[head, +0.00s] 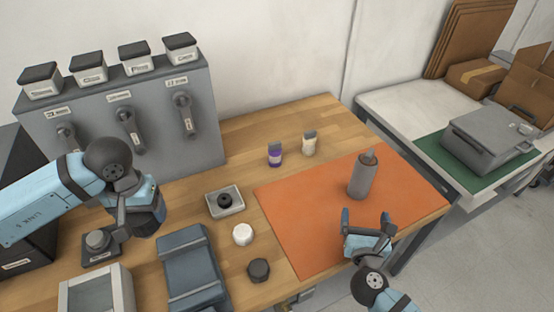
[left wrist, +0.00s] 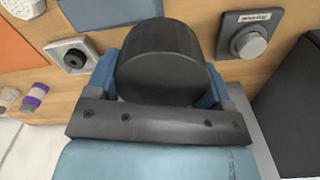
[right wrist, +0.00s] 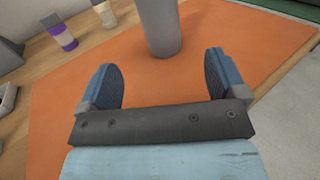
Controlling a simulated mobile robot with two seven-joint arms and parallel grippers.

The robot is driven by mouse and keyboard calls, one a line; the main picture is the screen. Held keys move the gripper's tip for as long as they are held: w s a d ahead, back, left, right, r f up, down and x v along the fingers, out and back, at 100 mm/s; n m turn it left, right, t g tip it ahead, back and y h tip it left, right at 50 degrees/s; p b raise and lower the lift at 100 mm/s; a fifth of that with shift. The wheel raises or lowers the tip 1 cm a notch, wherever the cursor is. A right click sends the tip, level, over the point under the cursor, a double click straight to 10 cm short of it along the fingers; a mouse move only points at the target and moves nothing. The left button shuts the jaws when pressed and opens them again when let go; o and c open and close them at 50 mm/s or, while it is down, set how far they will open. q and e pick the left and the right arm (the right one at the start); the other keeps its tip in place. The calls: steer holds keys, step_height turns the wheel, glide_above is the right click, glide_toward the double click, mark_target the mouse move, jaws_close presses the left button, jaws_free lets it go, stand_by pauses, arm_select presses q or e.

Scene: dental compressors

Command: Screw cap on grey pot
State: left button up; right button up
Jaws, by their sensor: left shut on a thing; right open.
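My left gripper (head: 140,203) is shut on a dark grey cylinder (left wrist: 160,62), held above the left part of the wooden table. I cannot tell whether it is the pot or a cap. A grey bottle-like container (head: 361,180) with a narrow tip stands upright on the orange mat (head: 300,215). My right gripper (head: 366,217) is open and empty over the mat, just in front of this container; its lower body (right wrist: 161,28) shows beyond the fingers in the right wrist view. A black round cap (head: 224,200) sits in a small pale tray. A white cap (head: 242,234) and a dark cap (head: 258,269) lie on the wood.
A purple-banded bottle (head: 275,156) and a cream bottle (head: 309,145) stand behind the mat. A blue-grey block (head: 190,268), an open pale box (head: 97,292) and a knob on a plate (head: 98,241) are at front left. A grey lever panel (head: 150,125) stands behind.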

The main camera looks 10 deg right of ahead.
mark_target(362, 188)
steer(key=shift+w+d+f, duration=0.1)
steer(key=shift+w, duration=0.25)
steer(key=shift+s, duration=0.2)
arm_select(q)
steer(key=shift+w+r+p, duration=0.25)
steer(key=shift+p, duration=0.1)
arm_select(e)
steer(key=shift+x, duration=3.5)
steer(key=shift+w, duration=0.1)
arm_select(q)
steer(key=shift+r, duration=0.25)
arm_select(e)
steer(key=x, duration=0.5)
steer(key=c, duration=1.3)
